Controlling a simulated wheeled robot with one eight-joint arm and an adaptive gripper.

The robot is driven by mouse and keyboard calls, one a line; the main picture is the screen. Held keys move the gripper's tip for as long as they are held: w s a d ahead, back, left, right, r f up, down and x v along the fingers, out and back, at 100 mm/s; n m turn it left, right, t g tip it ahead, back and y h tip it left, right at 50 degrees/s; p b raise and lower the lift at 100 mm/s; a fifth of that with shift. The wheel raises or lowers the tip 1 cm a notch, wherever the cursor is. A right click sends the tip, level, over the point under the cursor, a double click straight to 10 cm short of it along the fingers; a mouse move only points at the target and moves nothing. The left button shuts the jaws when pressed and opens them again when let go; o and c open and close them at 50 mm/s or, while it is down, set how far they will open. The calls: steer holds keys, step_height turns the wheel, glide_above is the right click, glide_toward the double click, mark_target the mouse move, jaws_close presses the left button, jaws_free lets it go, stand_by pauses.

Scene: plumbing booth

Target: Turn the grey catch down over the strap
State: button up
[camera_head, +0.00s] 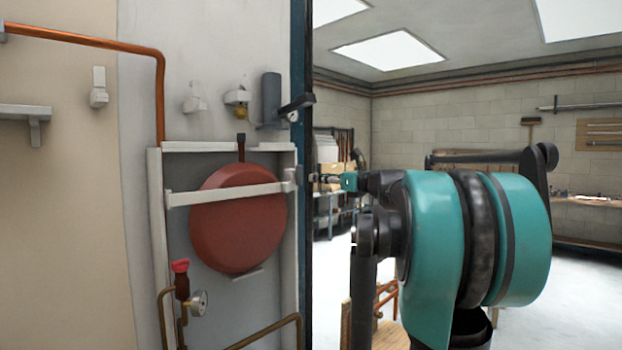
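A pale strap (222,194) runs across the front of the round red vessel (238,230), inside a shallow open cabinet. It tilts slightly up to the right and ends near the cabinet's right side. A small grey piece that looks like the catch (291,175) sits at the strap's right end; its exact angle is too small to tell. My gripper (311,178) reaches in from the right at about the catch's height, close beside it. Whether they touch cannot be told, and the fingers are too small to show open or shut.
A dark blue post (301,60) stands at the booth's right edge. A red-handled valve (181,267) and a gauge (199,302) sit low left. Open room lies behind my arm.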

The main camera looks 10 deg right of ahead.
steer(key=shift+v, duration=1.6)
